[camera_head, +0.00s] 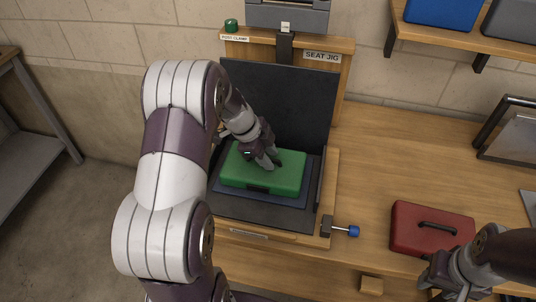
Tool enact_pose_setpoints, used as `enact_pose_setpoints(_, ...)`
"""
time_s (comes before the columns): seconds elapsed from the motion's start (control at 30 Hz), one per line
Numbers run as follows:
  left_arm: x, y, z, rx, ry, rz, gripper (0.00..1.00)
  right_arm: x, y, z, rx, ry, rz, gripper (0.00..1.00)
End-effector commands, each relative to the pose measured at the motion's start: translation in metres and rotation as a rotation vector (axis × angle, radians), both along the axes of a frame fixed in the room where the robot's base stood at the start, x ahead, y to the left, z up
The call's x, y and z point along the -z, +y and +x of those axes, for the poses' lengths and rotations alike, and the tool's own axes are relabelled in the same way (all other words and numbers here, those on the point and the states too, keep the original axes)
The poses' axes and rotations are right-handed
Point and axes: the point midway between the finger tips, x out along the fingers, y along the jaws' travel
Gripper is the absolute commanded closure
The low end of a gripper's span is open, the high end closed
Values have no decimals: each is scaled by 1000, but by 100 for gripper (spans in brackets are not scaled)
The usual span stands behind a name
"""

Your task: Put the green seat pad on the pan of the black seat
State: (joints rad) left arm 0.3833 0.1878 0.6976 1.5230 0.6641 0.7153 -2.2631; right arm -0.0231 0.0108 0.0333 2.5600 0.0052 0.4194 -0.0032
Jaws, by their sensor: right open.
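The green seat pad (283,184) is a thick green block with a dark tab on its front side. It lies over the pan (233,206) of the black seat, roughly square to it, with a dark blue layer (262,200) showing around its front edge. The black seat back (300,105) stands upright behind. My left gripper (268,161) points down at the pad's top, at or touching it. Whether its fingers are closed on anything is hidden. My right gripper (447,288) is at the lower right, open, in front of the red case and clear of the pad.
The wooden seat jig (333,190) surrounds the seat, with a blue-knobbed clamp (352,231) at its right. A red case (430,228) with a black handle lies on the bench (390,150). A shelf (470,40) overhangs at upper right.

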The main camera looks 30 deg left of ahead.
Motion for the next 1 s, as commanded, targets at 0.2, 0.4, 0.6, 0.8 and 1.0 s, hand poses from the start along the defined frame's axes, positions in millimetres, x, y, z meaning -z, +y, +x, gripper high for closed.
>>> enact_pose_setpoints(0.2, -37, 14, -9, -3, -6, 2, 63, 2, 0, 0, 0, 0, 0, 57)
enact_pose_setpoints(0.4, -83, 31, -24, -2, -4, 3, 63, 4, 0, 0, 0, 0, 0, 57)
enact_pose_setpoints(0.6, -109, 36, -32, -16, 13, -1, 63, -16, 0, 0, 0, -1, 0, 57)
enact_pose_setpoints(0.8, -84, -14, -72, -420, 246, 27, 63, -15, 0, 0, 0, 0, 0, 57)
enact_pose_setpoints(1.0, -59, -63, -135, -1008, 359, 64, 63, -15, 0, 0, 0, 0, 0, 57)
